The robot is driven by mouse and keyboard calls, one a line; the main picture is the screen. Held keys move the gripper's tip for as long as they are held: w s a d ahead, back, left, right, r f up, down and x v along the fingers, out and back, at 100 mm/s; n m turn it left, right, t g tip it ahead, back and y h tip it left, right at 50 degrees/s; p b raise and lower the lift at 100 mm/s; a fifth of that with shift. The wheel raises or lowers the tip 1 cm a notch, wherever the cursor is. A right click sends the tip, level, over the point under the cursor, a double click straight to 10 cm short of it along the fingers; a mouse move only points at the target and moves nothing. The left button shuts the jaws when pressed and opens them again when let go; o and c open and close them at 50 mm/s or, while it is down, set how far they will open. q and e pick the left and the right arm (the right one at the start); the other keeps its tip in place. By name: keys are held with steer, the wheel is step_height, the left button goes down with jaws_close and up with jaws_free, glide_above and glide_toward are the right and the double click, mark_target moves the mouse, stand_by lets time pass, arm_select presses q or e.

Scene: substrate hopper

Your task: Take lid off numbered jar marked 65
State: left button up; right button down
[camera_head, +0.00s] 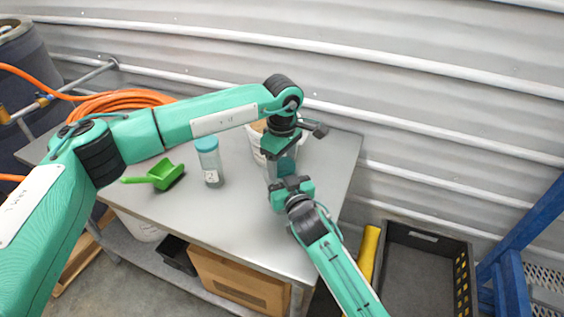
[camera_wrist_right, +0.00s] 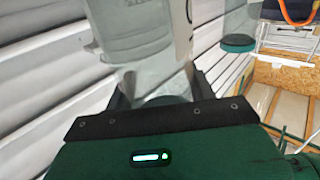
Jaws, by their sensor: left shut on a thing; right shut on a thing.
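A clear jar (camera_head: 285,165) is between my two grippers over the right part of the table; it also shows large in the right wrist view (camera_wrist_right: 155,78) with part of a white label (camera_wrist_right: 182,28). My right gripper (camera_head: 280,180) is shut on the jar's body from the front. My left gripper (camera_head: 275,152) comes down from above and is shut at the jar's top, where the lid is hidden. I cannot read the number on this label. Another jar (camera_head: 212,167) with a teal lid (camera_head: 206,144) stands upright on the table to the left; its label is too small to read.
A green scoop (camera_head: 160,175) lies on the grey table (camera_head: 225,215). A white tub (camera_head: 344,150) stands behind my grippers. An orange hose (camera_head: 120,102) is coiled at the back left. A dark crate (camera_head: 425,265) stands right of the table. The front middle of the tabletop is clear.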

arm_select(q)
steer(key=shift+n, duration=0.7)
steer(key=o, duration=1.1)
